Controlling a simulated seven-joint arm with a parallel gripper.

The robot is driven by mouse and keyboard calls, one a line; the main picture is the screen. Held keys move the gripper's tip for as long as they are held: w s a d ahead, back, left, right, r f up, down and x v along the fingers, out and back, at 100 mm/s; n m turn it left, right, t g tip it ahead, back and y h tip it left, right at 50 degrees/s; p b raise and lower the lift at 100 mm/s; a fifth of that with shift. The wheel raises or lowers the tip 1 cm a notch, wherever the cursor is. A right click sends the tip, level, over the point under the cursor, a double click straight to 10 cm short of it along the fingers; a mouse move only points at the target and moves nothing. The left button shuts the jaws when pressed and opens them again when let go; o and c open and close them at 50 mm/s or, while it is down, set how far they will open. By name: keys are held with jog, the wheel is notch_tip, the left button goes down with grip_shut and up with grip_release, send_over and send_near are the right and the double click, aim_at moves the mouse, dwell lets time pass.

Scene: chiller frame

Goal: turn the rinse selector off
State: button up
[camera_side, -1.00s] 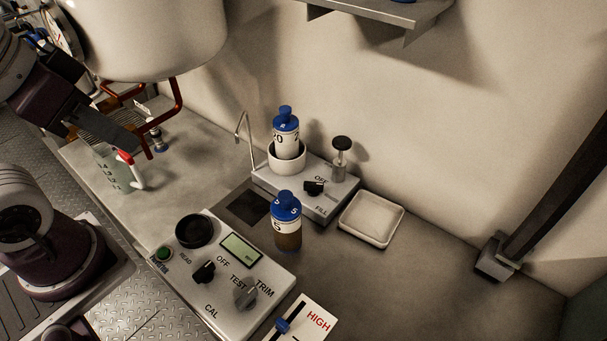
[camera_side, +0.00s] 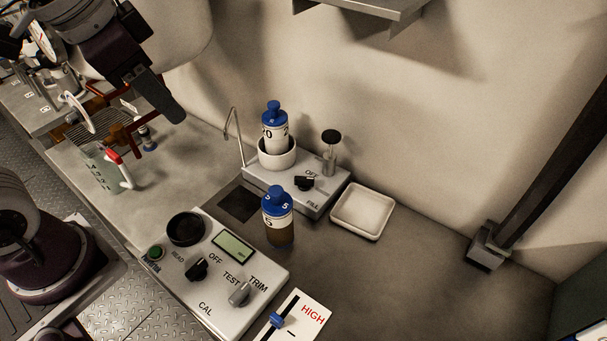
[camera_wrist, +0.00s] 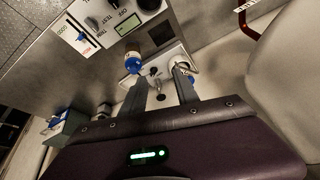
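The rinse selector (camera_side: 304,183) is a small black knob on a grey block, with OFF printed just above it and FILL below it in the side view. Its bar lies roughly level across the picture; I cannot tell which end is the pointer. My gripper (camera_side: 170,108) is in the air up and to the left of the block, well apart from the knob. In the wrist view my gripper (camera_wrist: 163,82) has its two fingers spread with nothing held between them. The block shows beyond the fingertips there, partly hidden by them.
A blue-capped bottle (camera_side: 278,222) stands in front of the block. Another (camera_side: 273,128) sits in a white cup on it, near a black-topped plunger (camera_side: 331,137) and a thin bent spout. A white tray (camera_side: 362,213) lies right. A control panel (camera_side: 246,310) is in front.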

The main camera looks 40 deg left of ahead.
jog(key=w+d+f+m+g, duration=0.2)
jog(key=w+f+m, duration=0.3)
jog(key=w, duration=0.6)
jog(key=m+g, duration=0.2)
jog(key=m, duration=0.2)
send_over(302, 178)
notch_tip(302, 178, down, 16)
jog(key=shift+a+r, duration=0.1)
notch_tip(302, 178, down, 7)
jog(key=shift+r, duration=0.15)
jog(key=shift+f, duration=0.3)
jog(key=shift+c, duration=0.5)
grip_shut()
